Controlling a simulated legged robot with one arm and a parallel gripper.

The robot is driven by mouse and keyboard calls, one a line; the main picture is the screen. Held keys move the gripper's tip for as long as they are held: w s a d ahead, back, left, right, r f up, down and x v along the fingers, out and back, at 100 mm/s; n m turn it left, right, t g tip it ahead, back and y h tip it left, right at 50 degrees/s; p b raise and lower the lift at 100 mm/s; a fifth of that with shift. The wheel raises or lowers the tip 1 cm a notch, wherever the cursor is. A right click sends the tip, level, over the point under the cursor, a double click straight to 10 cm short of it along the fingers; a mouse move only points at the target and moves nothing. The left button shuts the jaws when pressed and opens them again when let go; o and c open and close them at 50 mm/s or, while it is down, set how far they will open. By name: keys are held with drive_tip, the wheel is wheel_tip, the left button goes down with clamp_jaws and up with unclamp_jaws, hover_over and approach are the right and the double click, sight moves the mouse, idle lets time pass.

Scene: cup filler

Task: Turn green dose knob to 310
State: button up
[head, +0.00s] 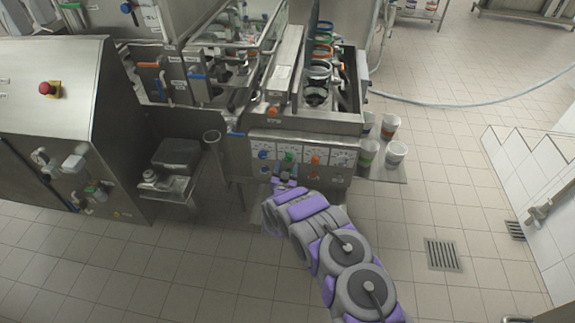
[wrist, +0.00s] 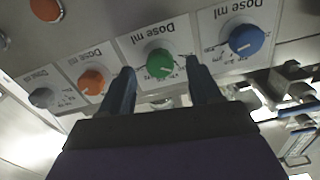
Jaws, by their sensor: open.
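The green dose knob (wrist: 160,64) sits on a white dial plate marked "Dose ml" in the wrist view, with a pale pointer line on its face. In the head view the green knob (head: 289,157) is on the front panel of the filler, just beyond my arm. My gripper (wrist: 158,80) is open, with one dark finger on each side below the green knob. The fingers look apart from the knob; their exact distance from the panel is hard to tell. The numbers on the dial are too small to read.
A blue knob (wrist: 246,39) is close on the right of the green one, and an orange knob (wrist: 91,82) and a grey knob (wrist: 41,98) are on the left. An orange button (wrist: 46,9) sits above. Several cups (head: 390,127) stand on a side shelf.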

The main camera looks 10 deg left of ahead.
sight(288, 160)
drive_tip(key=shift+w+b, duration=0.3)
drive_tip(key=shift+w, duration=1.2)
drive_tip(key=c, duration=1)
drive_tip(key=m+p, duration=0.1)
drive_tip(key=p, duration=0.1)
drive_tip(key=shift+r+p, duration=0.15)
drive_tip(key=shift+p, duration=0.2)
drive_tip(key=shift+c, duration=0.2)
drive_tip(key=shift+m+p, duration=0.4)
drive_tip(key=shift+m, duration=0.1)
drive_tip(key=o, duration=1)
drive_tip(key=shift+o, duration=0.2)
drive_tip(key=shift+s, duration=0.1)
